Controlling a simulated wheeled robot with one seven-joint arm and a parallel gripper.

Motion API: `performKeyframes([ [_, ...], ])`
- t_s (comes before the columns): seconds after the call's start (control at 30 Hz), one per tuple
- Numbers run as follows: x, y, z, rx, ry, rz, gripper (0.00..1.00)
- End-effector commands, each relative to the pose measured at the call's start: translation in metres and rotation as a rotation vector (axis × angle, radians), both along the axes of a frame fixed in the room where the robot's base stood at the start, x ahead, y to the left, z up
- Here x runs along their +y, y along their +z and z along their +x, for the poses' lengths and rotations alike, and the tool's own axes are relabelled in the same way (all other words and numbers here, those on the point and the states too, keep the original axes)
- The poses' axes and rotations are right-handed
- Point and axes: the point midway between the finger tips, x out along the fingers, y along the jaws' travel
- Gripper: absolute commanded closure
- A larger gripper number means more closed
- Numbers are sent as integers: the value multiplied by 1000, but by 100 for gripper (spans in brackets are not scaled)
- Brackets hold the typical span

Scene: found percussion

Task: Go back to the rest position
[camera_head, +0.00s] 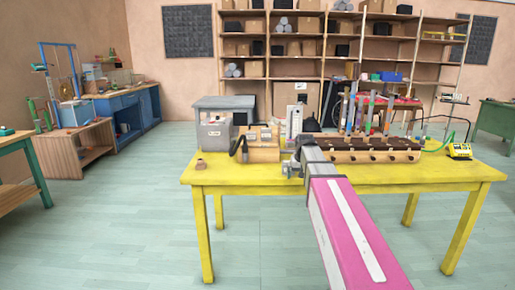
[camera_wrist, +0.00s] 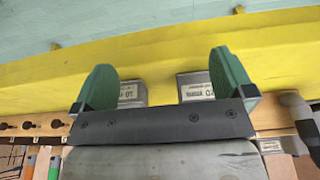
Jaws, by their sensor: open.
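My gripper (camera_head: 291,168) is over the front part of the yellow table (camera_head: 240,176), just in front of the wooden things there. In the wrist view its two green fingers (camera_wrist: 165,80) are well apart. Nothing is clamped between them. Two small grey blocks with pale printed labels show near the fingers, one beside the left finger (camera_wrist: 132,93) and one beside the right finger (camera_wrist: 196,86). The print is too small to read surely.
A long wooden rack (camera_head: 372,156) with several upright coloured rods stands right of my gripper. A wooden box (camera_head: 262,153) and a grey bin (camera_head: 215,135) stand left of it. A yellow device (camera_head: 460,151) sits at the right. The table's left front is mostly clear.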

Motion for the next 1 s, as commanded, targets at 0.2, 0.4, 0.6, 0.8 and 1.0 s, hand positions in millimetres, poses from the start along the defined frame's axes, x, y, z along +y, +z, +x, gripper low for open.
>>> performKeyframes([
  [0.2, 1, -82, -66, 73, 3, 1, 0],
  [0.4, 3, -144, -127, 137, 6, 1, 0],
  [0.6, 3, -194, -189, 197, 9, 2, 0],
  [0.8, 4, -223, -230, 237, 10, 2, 0],
  [1.0, 4, -231, -240, 247, 11, 2, 0],
])
